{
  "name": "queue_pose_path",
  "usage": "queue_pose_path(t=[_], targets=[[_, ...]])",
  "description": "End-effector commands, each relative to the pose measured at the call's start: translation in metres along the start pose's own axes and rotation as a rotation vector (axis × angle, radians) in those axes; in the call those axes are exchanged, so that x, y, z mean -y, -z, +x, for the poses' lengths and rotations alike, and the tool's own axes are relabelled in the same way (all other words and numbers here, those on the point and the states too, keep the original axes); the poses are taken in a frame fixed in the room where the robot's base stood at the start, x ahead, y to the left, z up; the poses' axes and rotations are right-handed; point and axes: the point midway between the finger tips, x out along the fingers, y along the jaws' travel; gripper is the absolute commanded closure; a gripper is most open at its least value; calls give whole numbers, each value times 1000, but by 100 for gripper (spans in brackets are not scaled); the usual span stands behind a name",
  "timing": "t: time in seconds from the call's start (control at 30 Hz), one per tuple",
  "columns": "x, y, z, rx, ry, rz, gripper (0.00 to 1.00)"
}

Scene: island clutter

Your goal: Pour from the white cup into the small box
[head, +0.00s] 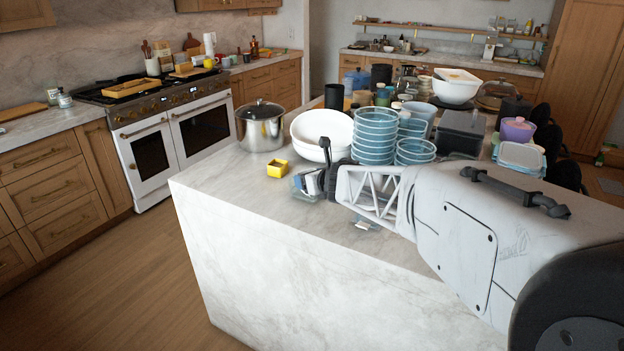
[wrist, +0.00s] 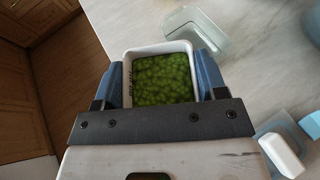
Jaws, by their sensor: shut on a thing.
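My gripper (wrist: 160,82) is shut on the white cup (wrist: 128,92), with one blue finger on each side of it. The cup is squarish with dark lettering on one wall and holds many small green round pieces (wrist: 162,80). In the head view my gripper (head: 318,181) is over the near part of the island, and the cup is mostly hidden there. A small yellow box (head: 277,169) with an open top stands on the counter left of my gripper. A clear open container (wrist: 198,28) lies just beyond the cup in the wrist view.
The marble island (head: 225,182) is bare left of the yellow box. A steel pot (head: 261,127), white bowls (head: 318,130) and stacked blue-rimmed glass dishes (head: 374,138) stand behind. A white-and-blue item (wrist: 282,155) lies right of my gripper.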

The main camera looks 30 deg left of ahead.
Motion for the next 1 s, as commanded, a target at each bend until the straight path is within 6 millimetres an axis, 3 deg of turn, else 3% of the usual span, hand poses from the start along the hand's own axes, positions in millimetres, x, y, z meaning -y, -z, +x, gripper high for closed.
queue_pose_path(t=[1.0], targets=[[-2, -9, 16, -2, -166, -68, 60]])
